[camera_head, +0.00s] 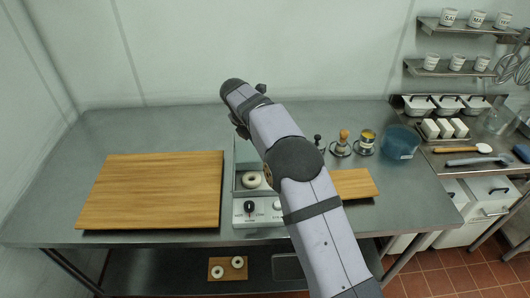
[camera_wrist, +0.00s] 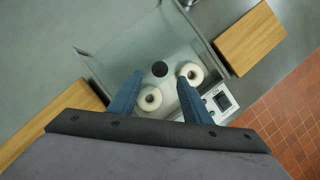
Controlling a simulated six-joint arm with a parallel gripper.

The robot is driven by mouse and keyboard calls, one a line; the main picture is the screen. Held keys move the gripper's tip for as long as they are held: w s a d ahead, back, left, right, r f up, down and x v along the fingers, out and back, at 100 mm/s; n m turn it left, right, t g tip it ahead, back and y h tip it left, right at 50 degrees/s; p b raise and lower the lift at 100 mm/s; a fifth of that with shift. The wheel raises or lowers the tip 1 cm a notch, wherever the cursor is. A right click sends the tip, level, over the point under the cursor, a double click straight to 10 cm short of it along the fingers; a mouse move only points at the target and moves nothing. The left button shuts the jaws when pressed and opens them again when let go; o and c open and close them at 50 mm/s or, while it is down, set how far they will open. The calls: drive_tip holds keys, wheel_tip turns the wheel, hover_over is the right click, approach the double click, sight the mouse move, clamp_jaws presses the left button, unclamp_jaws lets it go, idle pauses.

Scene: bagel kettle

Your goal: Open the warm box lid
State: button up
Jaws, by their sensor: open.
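The warm box (camera_head: 236,187) stands at the middle of the steel table, mostly hidden behind my arm in the head view. It is a grey box with a control panel (camera_head: 256,212) on its front. In the wrist view the box (camera_wrist: 98,66) shows a clear lid (camera_wrist: 130,52) that appears to lie shut, with a round black knob (camera_wrist: 160,69). Bagels (camera_wrist: 189,74) (camera_wrist: 149,98) show inside. My gripper (camera_wrist: 163,82) is open and empty above the box. Its blue fingers appear on either side of the knob in the picture; the height gap cannot be told.
A large wooden board (camera_head: 150,190) lies left of the box and a smaller one (camera_head: 355,183) right of it. Small tools (camera_head: 341,145), a can (camera_head: 365,142) and a blue bowl (camera_head: 400,142) stand at the back right. The table's back left is clear.

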drive_tip(key=shift+v, duration=0.75)
drive_tip(key=d+m+y+b, duration=0.1)
drive_tip(key=d+m+b, duration=0.45)
drive_tip(key=d, duration=0.95)
drive_tip(key=a+m+y, duration=0.5)
drive_tip(key=a+m, duration=0.4)
drive_tip(key=m, duration=0.3)
drive_tip(key=shift+a, duration=0.4)
drive_tip(key=shift+f+m, duration=0.15)
drive_tip(key=shift+m, duration=0.1)
drive_tip(key=shift+p+x, duration=1.2)
drive_tip(key=shift+x, duration=2.4)
